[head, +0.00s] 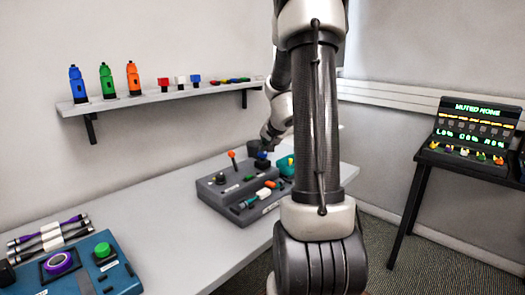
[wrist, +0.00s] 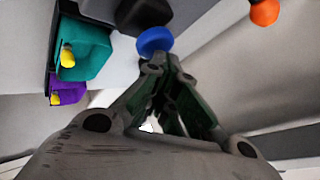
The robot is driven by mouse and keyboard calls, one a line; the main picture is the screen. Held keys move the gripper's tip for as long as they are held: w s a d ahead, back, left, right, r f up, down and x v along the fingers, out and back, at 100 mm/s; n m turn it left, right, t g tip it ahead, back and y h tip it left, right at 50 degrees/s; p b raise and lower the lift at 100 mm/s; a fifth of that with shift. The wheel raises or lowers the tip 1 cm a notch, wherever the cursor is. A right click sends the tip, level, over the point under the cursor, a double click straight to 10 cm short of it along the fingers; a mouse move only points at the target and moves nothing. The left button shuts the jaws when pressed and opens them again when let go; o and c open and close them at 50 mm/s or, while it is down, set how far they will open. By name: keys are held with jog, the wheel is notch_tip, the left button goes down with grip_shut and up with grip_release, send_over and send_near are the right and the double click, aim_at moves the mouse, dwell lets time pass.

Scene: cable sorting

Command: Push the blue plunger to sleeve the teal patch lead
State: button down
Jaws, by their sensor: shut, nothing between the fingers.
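The blue plunger (wrist: 155,40) shows as a round blue cap just beyond my fingertips in the wrist view. In the head view the plunger (head: 262,155) is a small blue spot on the grey machine (head: 215,196), partly hidden by my gripper. My gripper (wrist: 168,72) is shut and empty, its tips close together at the near edge of the cap; I cannot tell whether they touch it. A teal lead end (head: 250,203) lies on the front of the machine beside white and orange pieces. The rest of the lead is too small to make out.
An orange-knobbed lever (head: 231,154) stands on the machine; its orange ball (wrist: 264,12) shows in the wrist view. Teal (wrist: 85,50) and purple (wrist: 68,92) blocks with yellow pegs are at left. A blue control box (head: 80,270) and bundled cables (head: 45,238) occupy the table's near left.

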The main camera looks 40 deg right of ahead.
aim_at(265, 153)
jog(key=shift+f, duration=0.3)
jog(key=shift+r, duration=1.75)
notch_tip(265, 153, up, 6)
dwell(0.7)
